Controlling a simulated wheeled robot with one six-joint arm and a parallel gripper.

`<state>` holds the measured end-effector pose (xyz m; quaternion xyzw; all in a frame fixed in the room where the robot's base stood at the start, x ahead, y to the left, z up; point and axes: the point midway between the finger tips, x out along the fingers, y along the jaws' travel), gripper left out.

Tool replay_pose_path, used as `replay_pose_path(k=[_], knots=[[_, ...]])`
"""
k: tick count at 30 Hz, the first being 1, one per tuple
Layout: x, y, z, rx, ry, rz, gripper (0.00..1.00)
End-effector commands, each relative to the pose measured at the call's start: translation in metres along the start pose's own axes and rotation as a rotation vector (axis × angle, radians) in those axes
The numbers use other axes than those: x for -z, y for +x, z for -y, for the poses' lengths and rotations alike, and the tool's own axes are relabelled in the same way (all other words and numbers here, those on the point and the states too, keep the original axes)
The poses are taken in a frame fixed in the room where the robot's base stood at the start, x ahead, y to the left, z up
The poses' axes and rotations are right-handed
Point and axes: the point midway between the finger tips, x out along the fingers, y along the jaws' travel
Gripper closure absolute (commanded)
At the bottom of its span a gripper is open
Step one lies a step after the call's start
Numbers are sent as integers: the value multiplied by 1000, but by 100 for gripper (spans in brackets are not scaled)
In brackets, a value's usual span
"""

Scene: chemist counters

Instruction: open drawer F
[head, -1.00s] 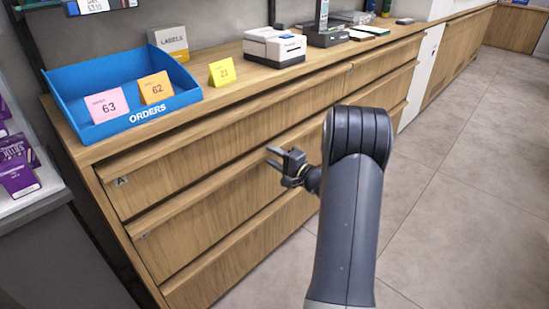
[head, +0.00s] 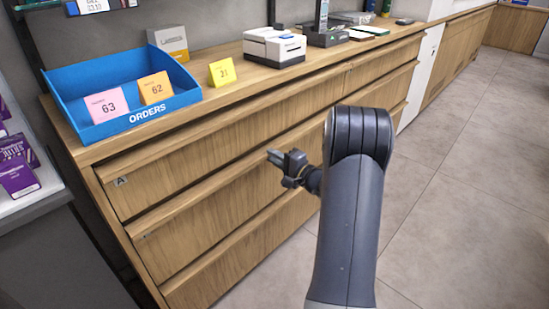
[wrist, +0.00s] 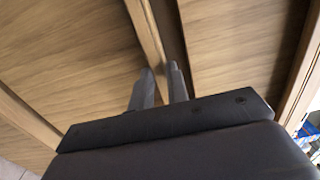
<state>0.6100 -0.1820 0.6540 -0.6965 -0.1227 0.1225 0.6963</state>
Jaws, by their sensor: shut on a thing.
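The wooden drawer fronts stand below the counter in the head view. One label reads A (head: 120,181) on the top left drawer. The label on the drawer under it (head: 144,237) is too small to read, and I see no readable F. My gripper (head: 275,156) is at the long lip along the top of this second-row drawer, well right of its label. In the wrist view my gripper (wrist: 161,80) has its two fingers on either side of a wooden lip (wrist: 147,30), shut on it. The drawer looks closed.
On the counter are a blue ORDERS tray (head: 60,88) with numbered cards, a yellow 21 card (head: 222,72) and a white printer (head: 274,47). A shelf with purple packs (head: 18,175) stands at the left. Tiled floor (head: 450,220) is clear on the right.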

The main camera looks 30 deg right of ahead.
Motion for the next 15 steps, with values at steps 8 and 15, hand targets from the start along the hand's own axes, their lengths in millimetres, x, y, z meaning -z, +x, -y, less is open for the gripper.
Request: replay_pose_path(k=[8,15], knots=[[1,-36,-4,-1,1,-5,100],[2,-98,-5,-2,0,-8,100]])
